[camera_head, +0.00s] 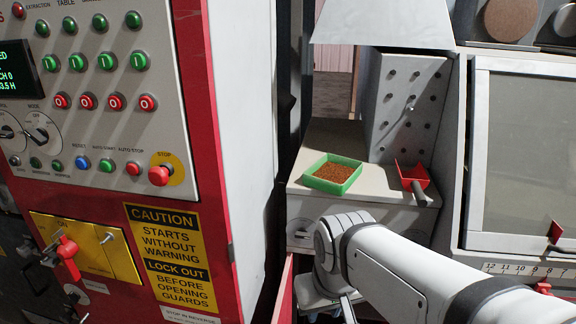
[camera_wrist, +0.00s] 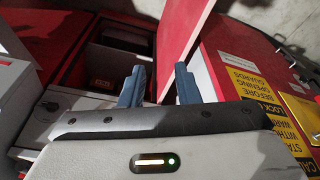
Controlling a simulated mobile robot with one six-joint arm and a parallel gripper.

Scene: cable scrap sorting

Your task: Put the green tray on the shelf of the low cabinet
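The green tray (camera_head: 317,184) rests on the pale counter in the head view, filled with brown granules. In the wrist view my gripper (camera_wrist: 159,70) is open, its two blue-grey fingers apart with nothing between them. Beyond the fingers is a low red cabinet (camera_wrist: 72,72) with its red door (camera_wrist: 178,40) standing open. Its inside is dark, and a dark box-like thing shows there; the shelf is hard to make out. In the head view my arm reaches down in front of the counter, and the fingertips are not clearly seen. The tray is not in the wrist view.
A red scoop (camera_head: 413,177) with a grey handle lies on the counter (camera_head: 375,195) right of the tray. A perforated grey panel (camera_head: 402,105) stands behind it. A red and white control machine (camera_head: 110,100) with caution labels fills the left side, close to my arm.

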